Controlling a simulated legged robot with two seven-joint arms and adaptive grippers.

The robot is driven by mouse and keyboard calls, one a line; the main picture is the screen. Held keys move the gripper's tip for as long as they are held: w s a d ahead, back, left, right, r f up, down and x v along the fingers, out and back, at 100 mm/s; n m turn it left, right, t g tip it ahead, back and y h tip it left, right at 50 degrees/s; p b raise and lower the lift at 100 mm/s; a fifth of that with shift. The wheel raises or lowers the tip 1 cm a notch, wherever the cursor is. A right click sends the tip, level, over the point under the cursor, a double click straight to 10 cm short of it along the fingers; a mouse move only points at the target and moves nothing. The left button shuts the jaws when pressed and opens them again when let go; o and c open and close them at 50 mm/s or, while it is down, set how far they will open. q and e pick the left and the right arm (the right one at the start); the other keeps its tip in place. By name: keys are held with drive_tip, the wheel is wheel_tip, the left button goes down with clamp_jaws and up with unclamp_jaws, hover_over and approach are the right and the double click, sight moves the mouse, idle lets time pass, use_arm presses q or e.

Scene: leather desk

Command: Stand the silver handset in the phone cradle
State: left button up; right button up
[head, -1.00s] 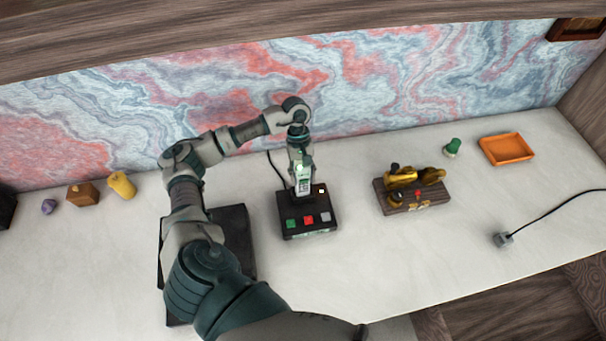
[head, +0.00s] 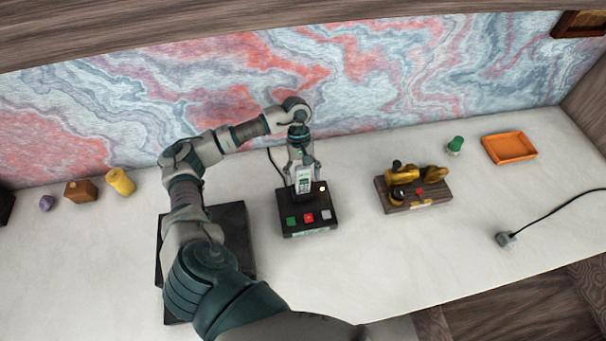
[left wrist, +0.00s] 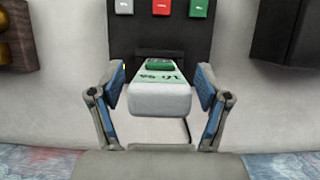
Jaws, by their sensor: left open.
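The silver handset (head: 303,181) stands upright in the black phone cradle (head: 308,222), at the cradle's back part. In the left wrist view the handset (left wrist: 160,97) shows its pale end and green markings, with the cradle (left wrist: 159,35) behind it. My left gripper (head: 302,165) is directly above the cradle, around the handset's upper end. Its fingers (left wrist: 161,90) are open, one on each side of the handset, with gaps visible. The handset's lower end is hidden in the cradle. My right gripper is not in view.
Green, red and grey buttons line the cradle's front. A yellow light (head: 323,188) shows on it. A wooden base with brass parts (head: 415,200) stands to the right, then a green piece (head: 455,145) and orange tray (head: 509,148). A dark box (head: 236,232) lies left.

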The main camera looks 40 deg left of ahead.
use_arm(q)
drive_tip(key=v, duration=1.2)
drive_tip(key=shift+f, duration=0.1)
